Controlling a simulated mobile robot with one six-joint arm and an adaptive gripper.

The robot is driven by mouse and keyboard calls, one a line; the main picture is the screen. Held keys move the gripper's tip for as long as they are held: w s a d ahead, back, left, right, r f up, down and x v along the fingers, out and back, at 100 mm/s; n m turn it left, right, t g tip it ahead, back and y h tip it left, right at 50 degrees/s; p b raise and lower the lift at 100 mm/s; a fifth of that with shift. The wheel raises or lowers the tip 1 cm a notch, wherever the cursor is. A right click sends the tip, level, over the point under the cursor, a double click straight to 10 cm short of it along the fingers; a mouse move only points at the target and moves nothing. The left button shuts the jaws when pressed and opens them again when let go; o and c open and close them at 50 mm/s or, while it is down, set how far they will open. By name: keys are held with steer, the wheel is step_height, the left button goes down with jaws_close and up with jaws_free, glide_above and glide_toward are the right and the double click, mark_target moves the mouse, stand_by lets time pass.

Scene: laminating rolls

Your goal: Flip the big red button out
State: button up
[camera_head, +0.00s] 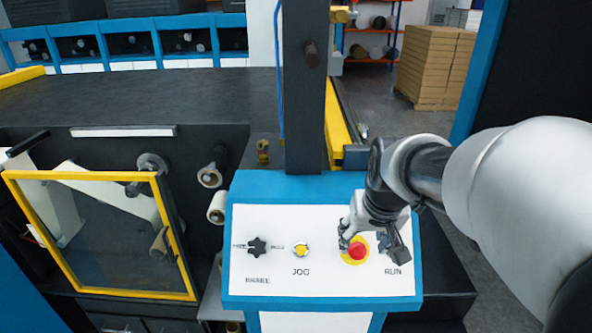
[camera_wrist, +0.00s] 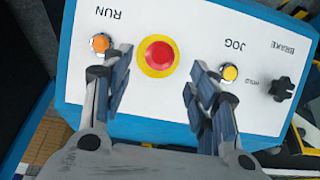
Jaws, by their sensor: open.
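The big red button (camera_head: 356,248) sits on a yellow disc on the white face of the control panel (camera_head: 270,215). It also shows in the wrist view (camera_wrist: 159,55), upside down, between the RUN and JOG controls. My gripper (camera_head: 372,245) is over the right part of the panel, close to the button. In the wrist view my gripper (camera_wrist: 155,90) has its two fingers spread apart, one on each side of the button's line, with nothing between them. The button is in front of the fingertips; I cannot tell whether they touch the panel.
The JOG button (camera_head: 301,249) and the black BRAKE knob (camera_head: 257,247) are left of the red button. The orange RUN button (camera_wrist: 100,43) is near one finger. A dark post (camera_head: 305,90) rises behind the panel. A yellow-framed window (camera_head: 100,292) stands at left.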

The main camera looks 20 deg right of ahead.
steer(key=v, duration=0.6)
steer(key=shift+r, duration=0.4)
steer(key=shift+s, duration=0.15)
steer(key=s+a+f+n+b, duration=0.1)
steer(key=s+a+f+b, duration=0.2)
steer(key=s+a+f, duration=0.2)
steer(key=s+a+f+n+y+b, duration=0.1)
steer(key=s+a+f+n+b, duration=0.1)
steer(key=s+a+f, duration=0.4)
steer(key=s+f+b, duration=0.1)
steer(key=s, duration=0.3)
